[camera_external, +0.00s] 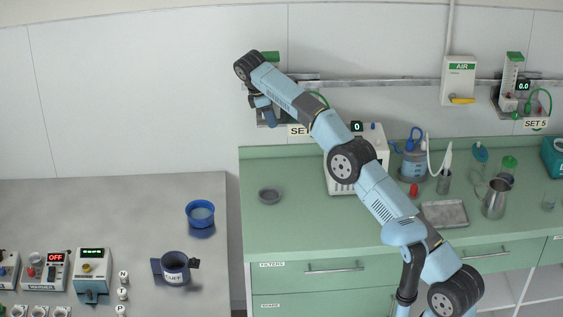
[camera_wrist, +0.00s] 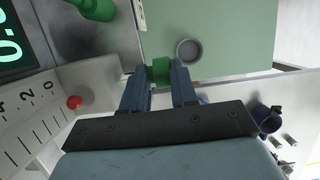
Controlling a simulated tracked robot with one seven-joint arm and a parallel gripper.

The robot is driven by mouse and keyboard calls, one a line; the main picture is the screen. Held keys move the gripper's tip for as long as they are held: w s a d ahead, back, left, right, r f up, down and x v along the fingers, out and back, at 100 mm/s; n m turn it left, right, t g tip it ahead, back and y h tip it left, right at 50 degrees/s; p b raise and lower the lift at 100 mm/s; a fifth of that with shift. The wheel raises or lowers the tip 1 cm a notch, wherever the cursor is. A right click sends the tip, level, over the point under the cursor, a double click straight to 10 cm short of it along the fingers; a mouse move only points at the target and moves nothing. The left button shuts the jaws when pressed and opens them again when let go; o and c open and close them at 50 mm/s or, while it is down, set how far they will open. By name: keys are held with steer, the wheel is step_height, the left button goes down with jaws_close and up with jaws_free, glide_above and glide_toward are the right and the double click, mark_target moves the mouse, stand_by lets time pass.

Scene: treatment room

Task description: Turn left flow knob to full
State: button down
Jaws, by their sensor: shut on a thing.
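The left flowmeter (camera_external: 270,57) hangs on the wall rail, mostly hidden behind my arm in the external view. Its green knob (camera_wrist: 161,72) sits between my fingertips in the wrist view. My gripper (camera_wrist: 160,75) is shut on that knob, one blue finger on each side. In the external view my gripper (camera_external: 262,108) is in front of the flowmeter, its contact with the knob hidden. The flowmeter's scale (camera_wrist: 30,118) shows in the wrist view, with a red ball (camera_wrist: 74,102) close to the 0 mark. A green-digit display (camera_wrist: 12,42) is cut off and seems to read 0.0.
A second flowmeter (camera_external: 512,75) with a SET 5 label (camera_external: 535,124) hangs at the right. An AIR box (camera_external: 459,80) is between them. Below is the green counter (camera_external: 300,215) with a grey dish (camera_external: 269,195) and a white device (camera_external: 340,178). A green fitting (camera_wrist: 97,9) is near my fingers.

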steer(key=shift+s+a+f, duration=0.2)
steer(key=shift+a+f, duration=0.05)
steer(key=c, duration=1.1)
jaws_free()
steer(key=shift+r, duration=0.1)
steer(key=shift+o, duration=0.5)
steer(key=shift+d+r, duration=0.1)
steer(key=shift+w+d+r, duration=0.1)
steer(key=shift+d, duration=0.05)
